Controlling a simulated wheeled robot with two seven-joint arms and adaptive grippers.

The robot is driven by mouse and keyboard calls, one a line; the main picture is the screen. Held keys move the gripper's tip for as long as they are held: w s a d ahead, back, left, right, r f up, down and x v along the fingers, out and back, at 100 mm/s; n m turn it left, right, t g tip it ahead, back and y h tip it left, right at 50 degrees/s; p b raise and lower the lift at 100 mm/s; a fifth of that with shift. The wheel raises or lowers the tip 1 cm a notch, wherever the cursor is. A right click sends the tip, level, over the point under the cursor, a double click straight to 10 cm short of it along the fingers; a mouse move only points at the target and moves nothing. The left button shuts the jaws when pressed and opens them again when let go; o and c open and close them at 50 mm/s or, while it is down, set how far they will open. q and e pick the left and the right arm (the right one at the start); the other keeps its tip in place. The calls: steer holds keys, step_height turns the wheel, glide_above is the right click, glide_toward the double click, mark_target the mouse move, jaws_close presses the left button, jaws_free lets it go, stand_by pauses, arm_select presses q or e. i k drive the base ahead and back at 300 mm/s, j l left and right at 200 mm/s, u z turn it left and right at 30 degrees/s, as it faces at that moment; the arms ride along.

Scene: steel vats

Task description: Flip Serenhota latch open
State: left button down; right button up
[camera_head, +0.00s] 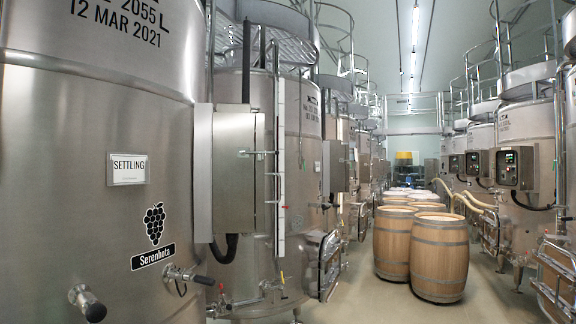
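The Serenhota vat (60,160) is a large steel tank filling the left of the head view. It bears a black "Serenhota" label (152,256) under a grape cluster emblem (154,223). Low on its right side is a small steel fitting (178,273) with a lever ending in a dark handle (203,280), pointing right. A second fitting with a black-tipped handle (94,311) sticks out at the lower left. I cannot tell whether either fitting is the latch, or whether it is open or shut. Neither of my grippers is in view.
A white "SETTLING" sign (128,169) is on the vat. A steel cabinet (237,172) stands to its right, before another vat (300,130). Wooden barrels (439,257) line the aisle, with more vats on the right. Bare floor (375,302) lies in front of the barrels.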

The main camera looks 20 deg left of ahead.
mark_target(243, 152)
steer(key=i, duration=0.95)
steer(key=u, duration=0.05)
